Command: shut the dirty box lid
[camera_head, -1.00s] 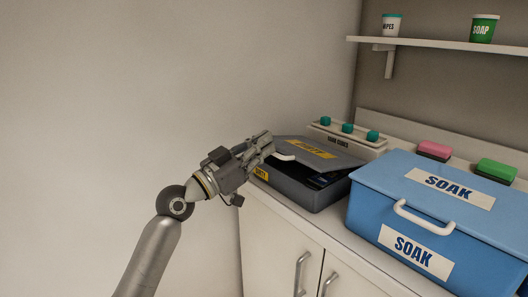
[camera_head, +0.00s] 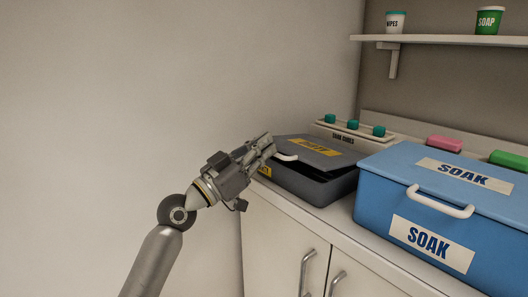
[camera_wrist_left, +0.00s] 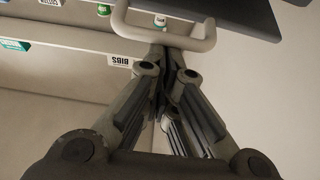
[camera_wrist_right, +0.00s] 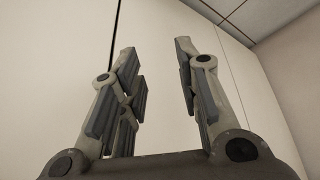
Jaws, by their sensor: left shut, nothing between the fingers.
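The dirty box (camera_head: 325,193) is a dark grey box on the counter, with a yellow label on its front. Its grey lid (camera_head: 340,160) has a yellow strip and a pale handle (camera_head: 286,157). The lid lies low over the box, slightly tilted, with a dark gap showing at the right front. My left gripper (camera_head: 268,147) is shut and empty, its fingertips at the lid's handle. In the left wrist view the handle (camera_wrist_left: 165,38) loops just past the fingertips; I cannot tell whether they touch. My right gripper (camera_wrist_right: 157,50) is open and empty, away from the box.
A blue soak box (camera_head: 385,210) with a white handle stands right of the dirty box. Pink (camera_head: 444,144) and green (camera_head: 510,160) blocks lie at the back. A shelf (camera_head: 450,42) holds two cups.

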